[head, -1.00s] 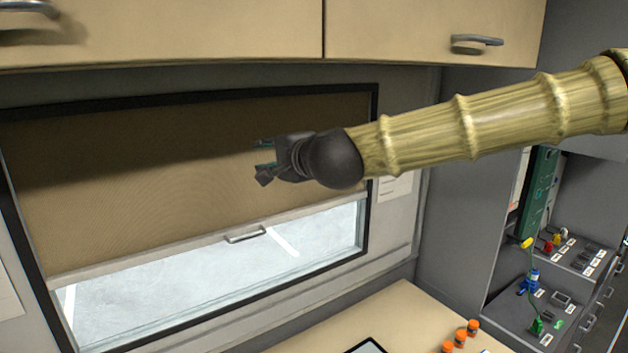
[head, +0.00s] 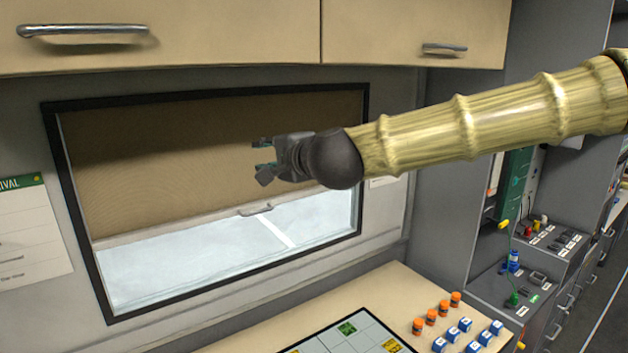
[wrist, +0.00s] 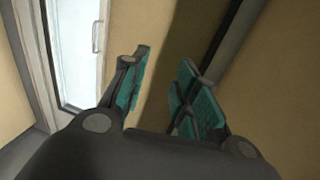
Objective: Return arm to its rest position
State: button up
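My arm reaches in from the right edge of the head view, and my gripper (head: 262,158) is held in the air in front of the window blind (head: 200,165). The gripper points left. In the wrist view my gripper (wrist: 160,88) shows two fingers with teal pads set wide apart. Nothing is between them, so it is open and empty. The blind is partly down, with a handle (head: 256,210) on its lower bar, and bright glass shows below it.
Overhead cabinets (head: 180,30) run above the window. A grey console (head: 530,280) with coloured plugs stands at the right. A paper (head: 28,235) hangs left of the window.

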notch_tip(320, 180, down, 28)
jog(key=d+n+g+h, duration=0.2)
jog(key=d+g, duration=0.1)
jog(key=s+d+f+n+g+h, duration=0.1)
jog(key=s+d+f, duration=0.25)
jog(key=f, duration=0.45)
jog(key=s+d+f+n+g+h, duration=0.15)
jog(key=s+f, duration=0.25)
jog(key=f, duration=0.5)
jog(key=s+d+f+n+g, duration=0.1)
jog(key=s+d+f+g, duration=0.2)
jog(key=f, duration=0.5)
jog(key=s+d+f+n+g+h, duration=0.1)
jog(key=s+d+f+n+g, duration=0.1)
jog(key=s+d+f, duration=0.7)
jog(key=s+d+f+n+g+h, duration=0.15)
jog(key=s+d+f, duration=0.3)
jog(key=s, duration=0.85)
jog(key=s+d+f+n+g+h, duration=0.1)
jog(key=s+d+f+n+h, duration=0.1)
jog(key=s+d+f, duration=0.65)
notch_tip(320, 180, down, 20)
jog(key=s+a+b, duration=0.1)
jog(key=b, duration=2.1)
jog(key=shift+s+a, duration=0.25)
jog(key=shift+a, duration=0.05)
jog(key=shift+r, duration=0.1)
